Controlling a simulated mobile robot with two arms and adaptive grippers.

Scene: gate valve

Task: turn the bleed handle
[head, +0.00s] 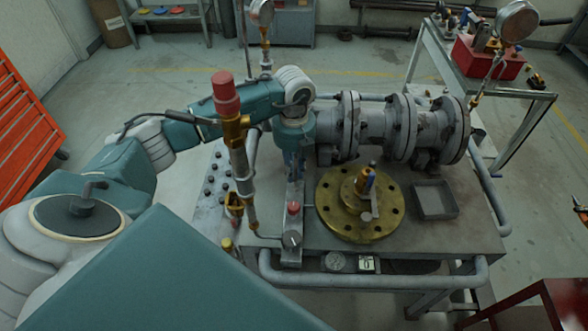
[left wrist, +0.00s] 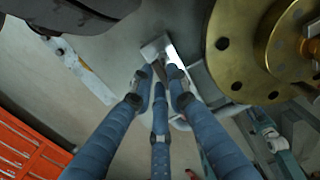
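My left gripper (head: 293,176) points down, its blue fingers above a narrow grey plate (head: 291,249) beside the pipe valve. In the left wrist view the fingers of my left gripper (left wrist: 160,82) stand apart. A pale metal piece (left wrist: 157,47) with a darker part lies just beyond their tips; contact cannot be told. The plate carries a red knob (head: 293,208) and a round dial-like knob (head: 291,239). I cannot tell for sure which part is the bleed handle; the fingers may hide it. My right gripper is not in view.
A brass relief valve with a red cap (head: 226,92) stands upright close left of the gripper. A brass flange (head: 384,222) lies right of the plate, with a grey tray (head: 435,199) beyond it. The flanged grey pipe valve (head: 377,127) runs behind. A tube rail (head: 370,284) edges the bench.

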